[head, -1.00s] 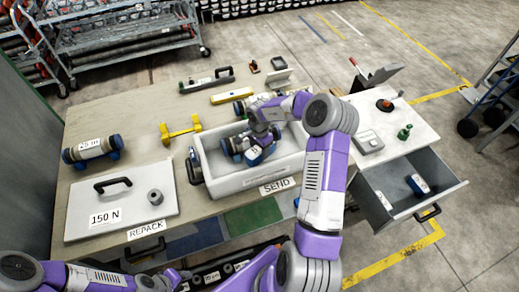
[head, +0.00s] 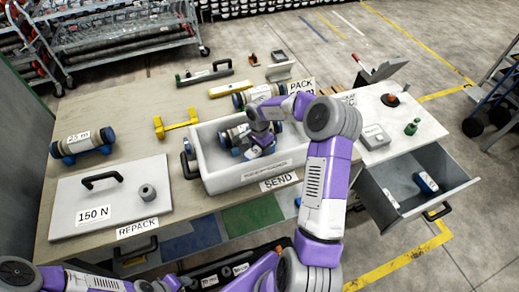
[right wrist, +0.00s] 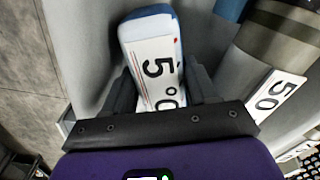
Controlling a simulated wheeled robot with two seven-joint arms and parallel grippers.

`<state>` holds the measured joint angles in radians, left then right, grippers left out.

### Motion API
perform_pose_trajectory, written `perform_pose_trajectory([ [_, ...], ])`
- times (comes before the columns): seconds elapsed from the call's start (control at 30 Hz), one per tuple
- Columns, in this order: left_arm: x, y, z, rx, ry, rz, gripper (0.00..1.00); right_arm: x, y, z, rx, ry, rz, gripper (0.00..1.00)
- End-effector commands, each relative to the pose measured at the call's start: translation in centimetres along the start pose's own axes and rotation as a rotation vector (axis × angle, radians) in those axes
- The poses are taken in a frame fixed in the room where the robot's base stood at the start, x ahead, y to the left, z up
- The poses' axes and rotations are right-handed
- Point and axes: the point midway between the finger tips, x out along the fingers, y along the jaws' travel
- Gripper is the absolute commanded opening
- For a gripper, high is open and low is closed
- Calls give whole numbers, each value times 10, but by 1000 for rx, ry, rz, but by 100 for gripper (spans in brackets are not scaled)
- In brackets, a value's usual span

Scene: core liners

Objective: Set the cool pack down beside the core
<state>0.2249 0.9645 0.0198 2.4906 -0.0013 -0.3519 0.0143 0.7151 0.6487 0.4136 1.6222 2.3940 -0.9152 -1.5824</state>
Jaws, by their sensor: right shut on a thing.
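My right gripper (head: 260,146) is inside the white box marked SEND (head: 249,180). It is shut on the cool pack (right wrist: 150,62), a white and blue block with a "5°C" label. The pack shows partly below the fingers in the head view (head: 251,154). The core (right wrist: 285,50), a tan cylinder with blue bands and a "50" label, lies in the box to the right of the pack in the right wrist view. In the head view the core (head: 234,135) is partly hidden by my arm. I cannot tell whether the pack touches the box floor. My left gripper (head: 165,283) is low at the bottom edge, its fingers unclear.
A lid marked 150 N (head: 125,190) lies left of the box. Another core (head: 83,143), a yellow stand (head: 176,124) and a small grey device (head: 375,136) stand on the worktop.

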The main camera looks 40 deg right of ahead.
Motion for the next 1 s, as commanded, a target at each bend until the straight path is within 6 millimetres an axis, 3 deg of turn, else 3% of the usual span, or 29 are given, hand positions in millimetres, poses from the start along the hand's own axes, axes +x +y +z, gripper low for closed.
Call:
perform_pose_trajectory([
  [0.87, -4, 2, 0, 0, 0, 0, 43, 12, 0, 0, 1, 0, -1, 10],
  [0.9, -4, 1, 0, 0, 0, 0, 43, 11, 0, 0, 1, 1, -1, 64],
  [1.0, -4, 1, 0, 0, 0, 0, 43, 12, 0, 0, 1, 1, -1, 79],
])
